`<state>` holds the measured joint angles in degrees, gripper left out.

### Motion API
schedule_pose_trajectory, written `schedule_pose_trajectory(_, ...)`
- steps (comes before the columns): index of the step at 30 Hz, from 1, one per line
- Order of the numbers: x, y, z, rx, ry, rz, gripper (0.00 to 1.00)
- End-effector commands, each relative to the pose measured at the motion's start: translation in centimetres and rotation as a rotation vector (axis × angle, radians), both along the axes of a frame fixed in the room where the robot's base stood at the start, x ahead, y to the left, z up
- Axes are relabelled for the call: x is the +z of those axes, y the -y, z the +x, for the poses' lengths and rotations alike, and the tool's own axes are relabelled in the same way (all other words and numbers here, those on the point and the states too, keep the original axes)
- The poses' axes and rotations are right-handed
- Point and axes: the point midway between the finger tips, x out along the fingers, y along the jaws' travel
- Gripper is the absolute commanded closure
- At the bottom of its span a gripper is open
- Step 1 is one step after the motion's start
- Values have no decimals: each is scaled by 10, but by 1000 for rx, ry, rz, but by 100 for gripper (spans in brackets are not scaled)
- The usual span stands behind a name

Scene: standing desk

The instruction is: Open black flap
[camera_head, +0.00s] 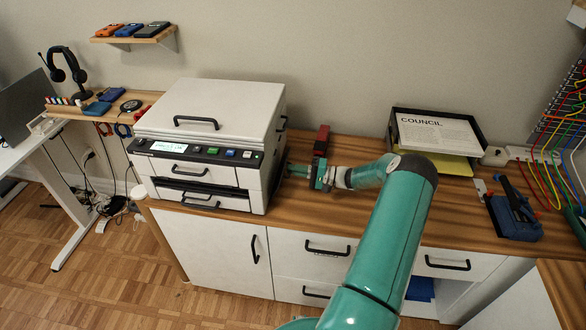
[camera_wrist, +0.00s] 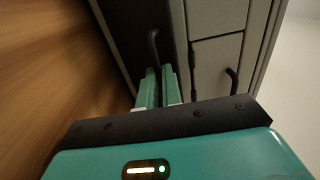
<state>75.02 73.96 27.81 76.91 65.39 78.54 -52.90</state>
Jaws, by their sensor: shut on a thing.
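A white printer (camera_head: 205,110) stands on the wooden desk, left of my arm. The black flap (camera_wrist: 125,25) shows in the wrist view as a dark panel beside the printer's pale panels. It has a curved black handle (camera_wrist: 152,42). My gripper (camera_wrist: 158,78) is shut on this handle, its two teal fingers close together at the handle's near end. In the head view my gripper (camera_head: 308,175) is at the printer's right side, low near the desk top. The flap is mostly hidden there, and I cannot tell how far it stands open.
A red and black object (camera_head: 321,140) stands on the desk just behind my gripper. A black paper tray (camera_head: 463,160) is at the back right, with a blue tool (camera_head: 515,218) in front of it. Bare wooden desk (camera_head: 335,205) lies in front of my gripper.

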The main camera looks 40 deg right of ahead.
Motion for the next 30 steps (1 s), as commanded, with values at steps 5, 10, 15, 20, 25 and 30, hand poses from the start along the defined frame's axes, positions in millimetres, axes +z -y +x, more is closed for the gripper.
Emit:
schedule_pose_trajectory(5,-2,-2,1,2,-5,0,83)
schedule_pose_trajectory(10,-1,-2,1,1,-4,0,72)
schedule_pose_trajectory(15,-1,-1,1,1,-4,0,72)
schedule_pose_trajectory(20,-2,6,-8,-2,-4,-2,72)
schedule_pose_trajectory(25,-3,26,-32,-3,-3,-1,72)
schedule_pose_trajectory(30,-6,49,-63,-4,-3,-2,72)
